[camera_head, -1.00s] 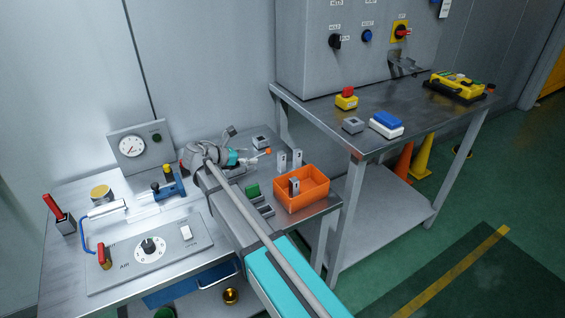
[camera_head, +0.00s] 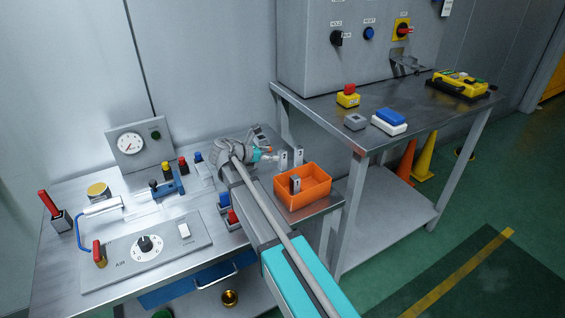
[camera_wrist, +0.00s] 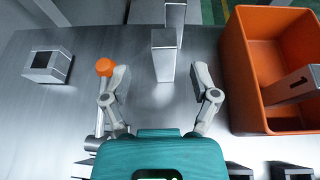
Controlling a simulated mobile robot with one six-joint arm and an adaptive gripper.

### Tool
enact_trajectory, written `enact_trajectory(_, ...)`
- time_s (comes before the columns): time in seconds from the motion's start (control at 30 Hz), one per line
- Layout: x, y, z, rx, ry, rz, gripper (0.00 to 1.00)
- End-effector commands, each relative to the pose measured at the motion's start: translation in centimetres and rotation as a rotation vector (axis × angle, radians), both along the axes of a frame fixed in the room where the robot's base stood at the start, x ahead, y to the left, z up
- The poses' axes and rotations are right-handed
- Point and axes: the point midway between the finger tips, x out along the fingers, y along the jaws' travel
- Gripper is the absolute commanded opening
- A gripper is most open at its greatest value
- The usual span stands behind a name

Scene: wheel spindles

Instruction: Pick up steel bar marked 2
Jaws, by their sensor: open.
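A third steel bar (camera_head: 295,185) stands in the bin. I cannot read any number on them. My gripper (camera_wrist: 161,78) is open and empty. In the wrist view, the nearer bar (camera_wrist: 164,62) stands in front of the gap between the fingers, with clear space on both sides. Another bar (camera_wrist: 175,17) is behind it, and the bin's bar (camera_wrist: 292,85) leans at the right.
The orange bin (camera_wrist: 242,75) is close to the right finger. Dark blocks (camera_wrist: 290,170) lie at the lower right. A higher table (camera_head: 400,115) stands behind.

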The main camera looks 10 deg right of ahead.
Motion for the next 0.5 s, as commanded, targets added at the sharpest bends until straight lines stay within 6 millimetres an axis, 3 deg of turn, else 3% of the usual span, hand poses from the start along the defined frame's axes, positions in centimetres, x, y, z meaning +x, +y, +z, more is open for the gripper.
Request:
enact_trajectory(0.27,0.0,-0.2,-0.1,0.0,-0.001,-0.001,0.77)
enact_trajectory(0.5,0.4,-2.2,-1.1,0.0,-0.001,-0.004,0.77)
